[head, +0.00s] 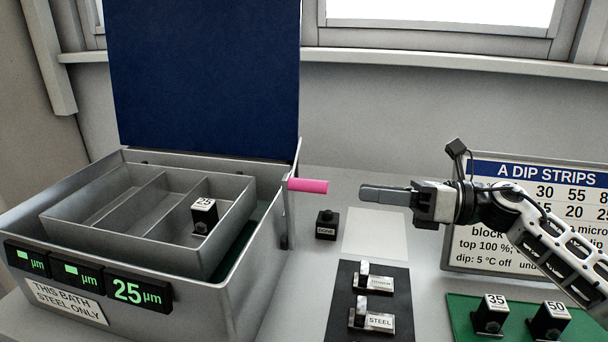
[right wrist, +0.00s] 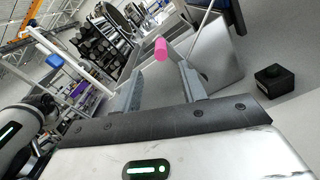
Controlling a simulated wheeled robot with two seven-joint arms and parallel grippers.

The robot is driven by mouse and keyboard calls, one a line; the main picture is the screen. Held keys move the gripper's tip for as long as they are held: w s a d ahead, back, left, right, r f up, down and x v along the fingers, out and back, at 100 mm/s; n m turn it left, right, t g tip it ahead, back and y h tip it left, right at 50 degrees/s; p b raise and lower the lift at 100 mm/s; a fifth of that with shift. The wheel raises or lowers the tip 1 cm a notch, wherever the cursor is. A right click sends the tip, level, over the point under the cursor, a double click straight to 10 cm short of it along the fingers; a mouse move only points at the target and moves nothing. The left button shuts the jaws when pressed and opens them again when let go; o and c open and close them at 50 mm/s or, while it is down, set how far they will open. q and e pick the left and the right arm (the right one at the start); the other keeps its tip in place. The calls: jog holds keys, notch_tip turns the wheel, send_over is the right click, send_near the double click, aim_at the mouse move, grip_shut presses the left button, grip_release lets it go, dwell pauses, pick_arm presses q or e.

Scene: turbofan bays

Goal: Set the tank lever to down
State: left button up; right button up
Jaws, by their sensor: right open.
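The tank lever shows as a pink grip (head: 308,186) sticking out sideways from the right side of the grey tank (head: 262,262), near its rim. The tank's blue lid (head: 203,75) stands raised. My right gripper (head: 364,193) is just right of the grip, pointing left at it, with a small gap between. In the right wrist view the pink grip (right wrist: 161,49) lies beyond the fingertips, roughly in line with the space between the two spread fingers (right wrist: 160,85). The right gripper is open and empty. My left gripper is not in view.
A tray (head: 88,203) in the tank holds a block marked 25 (head: 204,215). A black DONE button (head: 326,224) stands below the gripper. STEEL (head: 372,318) and TITANIUM (head: 374,282) pieces lie on a dark mat. A sign (head: 540,205) stands behind the right arm.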

aim_at(289, 184)
jog(key=p+x, duration=0.3)
jog(key=x, duration=0.8)
jog(key=shift+w, duration=0.1)
jog(key=shift+w+a+f, duration=0.1)
jog(key=shift+a, duration=0.3)
jog(key=shift+c, duration=0.2)
grip_shut()
